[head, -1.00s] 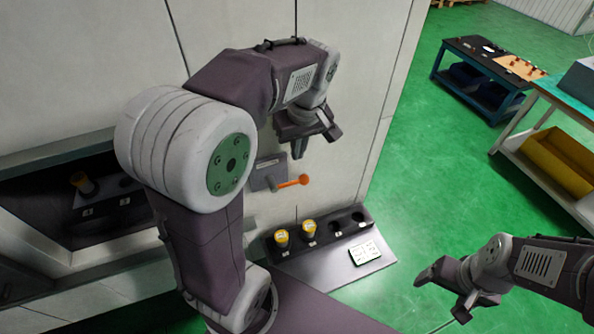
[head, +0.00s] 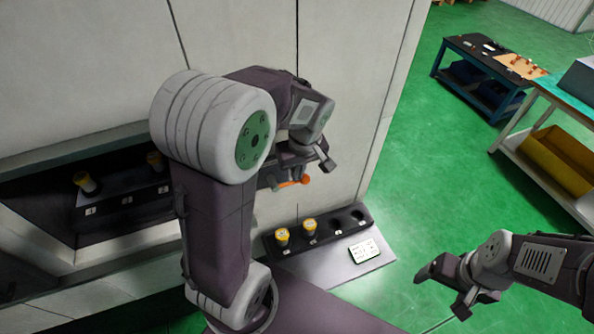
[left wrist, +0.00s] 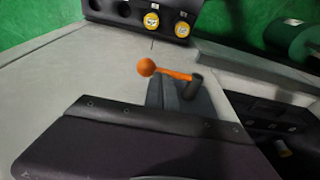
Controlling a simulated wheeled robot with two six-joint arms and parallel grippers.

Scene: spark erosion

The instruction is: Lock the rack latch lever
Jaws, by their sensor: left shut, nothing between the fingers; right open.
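The rack latch lever (head: 292,184) is an orange bar with a ball end, on a grey plate low on the pale cabinet wall. In the head view its ball points right. In the left wrist view the lever (left wrist: 172,74) runs left from a dark round pivot (left wrist: 195,86) to its ball. My left gripper (head: 298,168) is shut and empty, close by the lever; its grey fingers (left wrist: 170,92) look just beside the bar, and contact cannot be told. The gripper partly hides the plate. My right gripper (head: 440,292) is open and empty over the floor, far right.
A dark holder (head: 325,232) with two yellow-topped pieces and empty sockets stands on a shelf below the lever, beside a white card (head: 363,251). A dark recess with more yellow-topped pieces (head: 86,182) lies left. Workbenches (head: 487,72) stand back right; green floor between is clear.

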